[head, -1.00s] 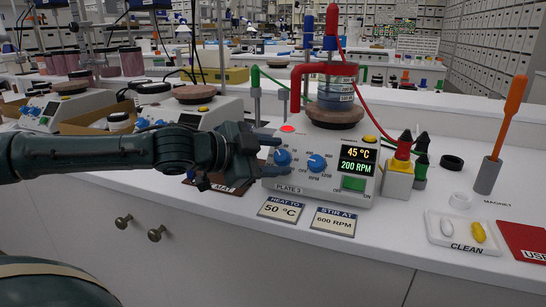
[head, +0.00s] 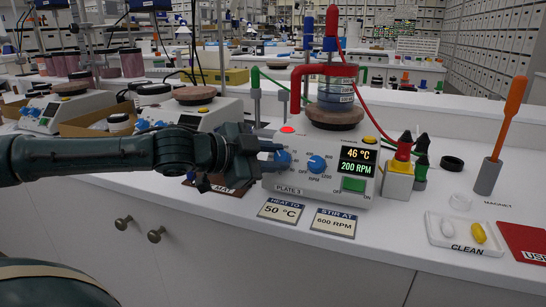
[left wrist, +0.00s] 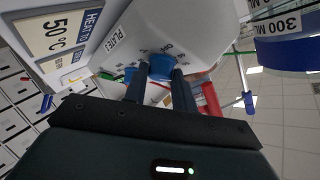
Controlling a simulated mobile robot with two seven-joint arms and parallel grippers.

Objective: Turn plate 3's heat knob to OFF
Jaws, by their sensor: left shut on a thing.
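Plate 3 (head: 330,186) is a white hot plate with a lit display (head: 357,161) reading 46 °C and 200 RPM. Its blue heat knob (head: 283,159) is the left of two front knobs; the stir knob (head: 317,164) is right of it. My left gripper (head: 272,157) reaches in from the left and is shut on the heat knob. In the left wrist view, the two fingers (left wrist: 158,88) lie either side of a blue knob (left wrist: 161,66). The knob's pointer setting cannot be read. My right gripper is not in view.
A glass vessel with blue liquid (head: 337,92) stands on plate 3's round top. Cards reading 50 °C (head: 281,210) and 600 RPM (head: 333,222) lie in front.

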